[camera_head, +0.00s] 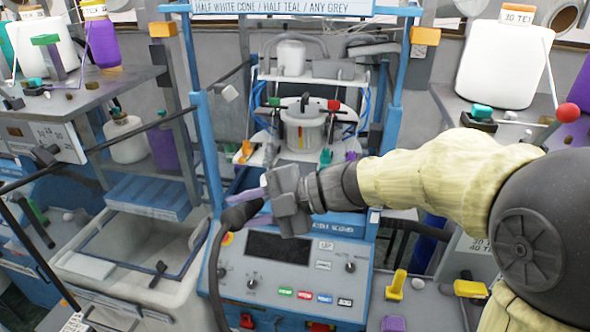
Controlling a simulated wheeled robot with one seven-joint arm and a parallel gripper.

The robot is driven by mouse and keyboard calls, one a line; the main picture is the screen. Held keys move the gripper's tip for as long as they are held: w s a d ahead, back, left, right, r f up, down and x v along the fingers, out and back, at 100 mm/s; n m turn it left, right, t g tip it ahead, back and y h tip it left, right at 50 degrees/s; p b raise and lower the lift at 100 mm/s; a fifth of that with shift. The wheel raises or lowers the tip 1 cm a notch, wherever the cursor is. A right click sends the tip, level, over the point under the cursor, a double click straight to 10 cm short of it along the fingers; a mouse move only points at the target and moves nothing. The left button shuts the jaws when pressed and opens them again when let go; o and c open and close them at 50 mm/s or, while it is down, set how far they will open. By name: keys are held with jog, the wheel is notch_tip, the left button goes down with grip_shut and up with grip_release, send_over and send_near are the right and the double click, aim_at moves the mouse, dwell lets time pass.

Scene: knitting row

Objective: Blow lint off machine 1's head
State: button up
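A blue knitting machine stands in the middle, with a control panel (290,262) at its front. Its head (305,130) is a pale round drum on a white plate, with coloured parts around it. Lint on the head is too small to tell. My gripper (250,206) is in front of the machine, below and left of the head, over the panel's upper left. Its purple fingers appear shut on a black air hose end (240,215). The black hose (213,275) hangs from there down past the panel's left side. The contact between fingers and hose is partly hidden.
Shelves with yarn cones (505,62) flank the machine on both sides. A white bin (130,250) stands at the lower left. Blue uprights (207,150) frame the head. A grey surface (430,305) at the lower right holds small yellow and purple pieces.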

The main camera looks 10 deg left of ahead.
aim_at(229, 231)
jog(key=s+r, duration=0.1)
jog(key=s, duration=0.6)
jog(key=shift+a+r, duration=0.25)
dwell(0.6)
